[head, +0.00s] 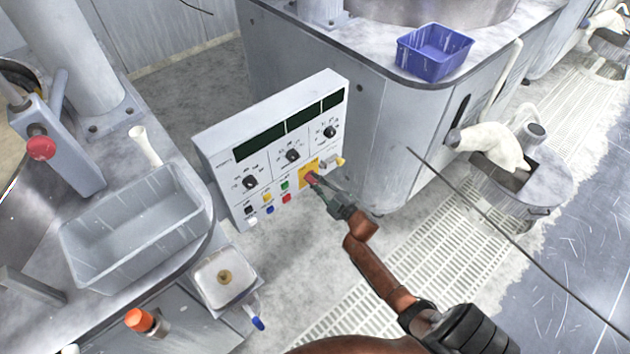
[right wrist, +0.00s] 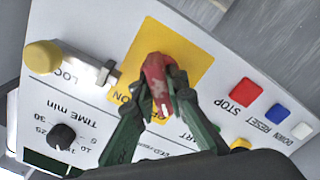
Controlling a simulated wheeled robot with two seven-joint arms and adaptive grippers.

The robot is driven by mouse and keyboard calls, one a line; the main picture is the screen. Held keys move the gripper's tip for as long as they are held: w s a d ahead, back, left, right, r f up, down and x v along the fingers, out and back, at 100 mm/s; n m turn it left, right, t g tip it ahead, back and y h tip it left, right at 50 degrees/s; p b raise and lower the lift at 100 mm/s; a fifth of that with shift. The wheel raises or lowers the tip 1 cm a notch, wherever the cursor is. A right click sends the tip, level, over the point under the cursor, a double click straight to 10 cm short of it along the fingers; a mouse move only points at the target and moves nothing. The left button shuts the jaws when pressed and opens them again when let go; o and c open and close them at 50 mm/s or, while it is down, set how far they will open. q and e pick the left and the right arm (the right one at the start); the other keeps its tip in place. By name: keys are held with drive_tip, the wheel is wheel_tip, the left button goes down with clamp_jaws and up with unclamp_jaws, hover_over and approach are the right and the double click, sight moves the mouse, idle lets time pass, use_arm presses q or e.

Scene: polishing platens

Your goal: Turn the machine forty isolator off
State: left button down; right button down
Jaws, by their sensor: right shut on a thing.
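The control panel (head: 270,150) is a white box with dark displays, black knobs and coloured buttons, standing between two machines. Its isolator is a red handle (right wrist: 158,82) on a yellow plate (right wrist: 185,55), at the panel's lower right in the head view. My right gripper (head: 318,184) reaches it from the lower right. In the right wrist view the fingers of my right gripper (right wrist: 160,105) are shut on the red handle, one on each side. My left gripper is not in view.
A yellow-capped lock part (right wrist: 75,62) sticks out beside the isolator. A red stop button (right wrist: 245,92) is on its other side. A grey tray (head: 135,235) is at left, a blue bin (head: 434,52) at upper right. Grating floor (head: 370,290) lies below.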

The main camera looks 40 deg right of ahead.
drive_tip(key=c, duration=1.9)
unclamp_jaws()
drive_tip(key=shift+c, duration=0.2)
drive_tip(key=shift+s, duration=0.1)
drive_tip(key=s, duration=1.1)
drive_tip(key=shift+s+d, duration=0.4)
drive_tip(key=shift+d, duration=0.05)
